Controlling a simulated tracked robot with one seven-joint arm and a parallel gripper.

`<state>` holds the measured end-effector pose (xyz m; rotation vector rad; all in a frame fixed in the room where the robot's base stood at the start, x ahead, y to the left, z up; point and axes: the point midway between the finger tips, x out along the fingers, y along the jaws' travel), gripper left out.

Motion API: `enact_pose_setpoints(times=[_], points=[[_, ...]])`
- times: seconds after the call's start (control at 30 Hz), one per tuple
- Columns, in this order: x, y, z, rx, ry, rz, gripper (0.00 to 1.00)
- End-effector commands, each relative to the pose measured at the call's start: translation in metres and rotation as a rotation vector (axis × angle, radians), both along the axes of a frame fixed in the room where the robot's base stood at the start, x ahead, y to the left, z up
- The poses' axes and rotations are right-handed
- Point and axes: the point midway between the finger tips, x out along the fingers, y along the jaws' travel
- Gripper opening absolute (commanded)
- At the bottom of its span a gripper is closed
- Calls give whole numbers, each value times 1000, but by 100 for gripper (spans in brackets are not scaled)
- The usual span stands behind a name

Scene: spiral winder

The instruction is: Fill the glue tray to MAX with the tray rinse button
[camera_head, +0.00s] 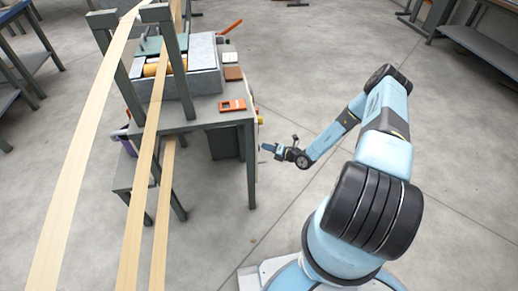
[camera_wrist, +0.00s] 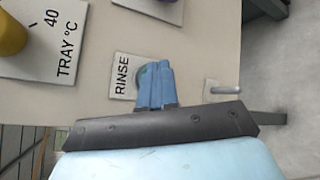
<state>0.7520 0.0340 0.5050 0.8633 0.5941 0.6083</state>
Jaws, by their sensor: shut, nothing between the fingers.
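In the wrist view, the RINSE plate (camera_wrist: 123,80) is on a beige panel. In the head view, my gripper (camera_head: 266,147) is at the right side of the grey machine table (camera_head: 205,112). On the table is a grey box (camera_head: 203,80) with a yellow roller (camera_head: 156,68). The glue level and a MAX mark cannot be made out.
In the wrist view, a yellow knob (camera_wrist: 11,36) sits by the TRAY °C plate (camera_wrist: 70,48), upper left. A small metal peg (camera_wrist: 225,89) sticks out right of the button. Long pale strips (camera_head: 75,165) run past the table's left. The floor right of the table is clear.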

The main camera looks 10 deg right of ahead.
Motion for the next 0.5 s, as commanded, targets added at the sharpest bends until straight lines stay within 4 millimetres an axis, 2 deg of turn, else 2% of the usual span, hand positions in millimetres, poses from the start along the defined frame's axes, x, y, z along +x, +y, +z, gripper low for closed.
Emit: enact_pose_setpoints(times=[0.5], points=[[0,5,0,0,0,0,0]])
